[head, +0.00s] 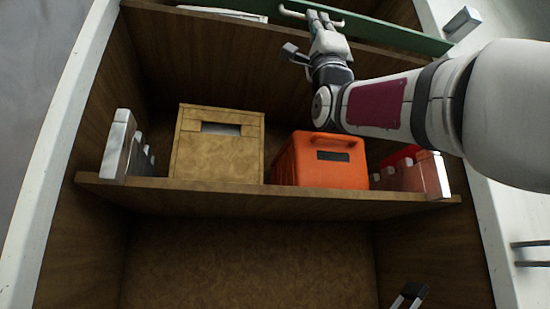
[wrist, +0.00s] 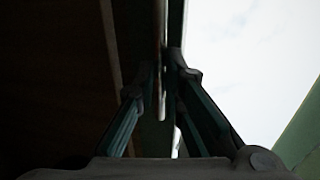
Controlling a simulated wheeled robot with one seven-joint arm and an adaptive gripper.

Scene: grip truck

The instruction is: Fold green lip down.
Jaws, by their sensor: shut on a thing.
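The green lip (head: 395,39) is a long strip along the upper shelf's front at the top of the head view. It stands raised, with a pale bar handle (head: 288,12) on it. My gripper (head: 318,16) reaches the lip's middle from below and is shut on the handle. In the wrist view, my gripper's dark fingers (wrist: 162,82) close from both sides around a thin upright bar, with the green lip (wrist: 176,25) edge-on beside it. The exact contact is dark and partly hidden by the fingers.
Below, a wooden shelf (head: 240,198) holds a tan box (head: 215,158) and an orange crate (head: 322,165). Metal brackets (head: 117,146) stand at its ends. My arm crosses the upper right. The compartment below the shelf looks mostly empty.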

